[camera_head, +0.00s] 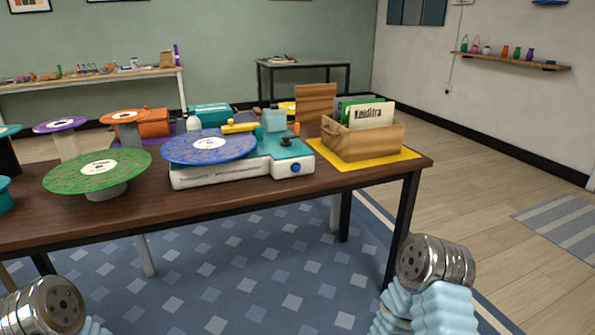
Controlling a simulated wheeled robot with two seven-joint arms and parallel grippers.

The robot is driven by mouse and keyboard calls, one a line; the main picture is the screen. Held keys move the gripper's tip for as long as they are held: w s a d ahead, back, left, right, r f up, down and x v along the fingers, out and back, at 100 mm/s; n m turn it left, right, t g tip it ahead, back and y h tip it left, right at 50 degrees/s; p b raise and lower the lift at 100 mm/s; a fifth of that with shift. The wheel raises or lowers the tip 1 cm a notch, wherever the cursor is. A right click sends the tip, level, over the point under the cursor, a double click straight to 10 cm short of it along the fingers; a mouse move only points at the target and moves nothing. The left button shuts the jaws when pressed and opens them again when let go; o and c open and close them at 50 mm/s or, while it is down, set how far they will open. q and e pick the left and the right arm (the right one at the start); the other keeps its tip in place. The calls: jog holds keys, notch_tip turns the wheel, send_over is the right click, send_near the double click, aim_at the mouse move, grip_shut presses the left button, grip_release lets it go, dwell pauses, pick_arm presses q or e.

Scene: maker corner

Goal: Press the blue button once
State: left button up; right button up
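A small round blue button (296,168) sits on the front right face of a white and teal turntable machine (240,172) on the dark wooden table. A blue disc (209,147) lies on the machine's left part, and a yellow arm-like piece (240,127) shows behind it. Nothing touches the button, and it is in clear sight. Metal joints of my arms show at the bottom left and at the lower right, both apart from the table machine. No gripper fingers show in the picture.
Right of the machine, a wooden crate (362,145) with record sleeves stands on a yellow mat (408,156). Left of it are a green disc on a stand (97,174) and a purple disc (60,125). The table's front edge (200,203) is free, with a patterned blue rug (250,270) below.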

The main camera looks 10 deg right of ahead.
grip_shut()
dwell(1.4)
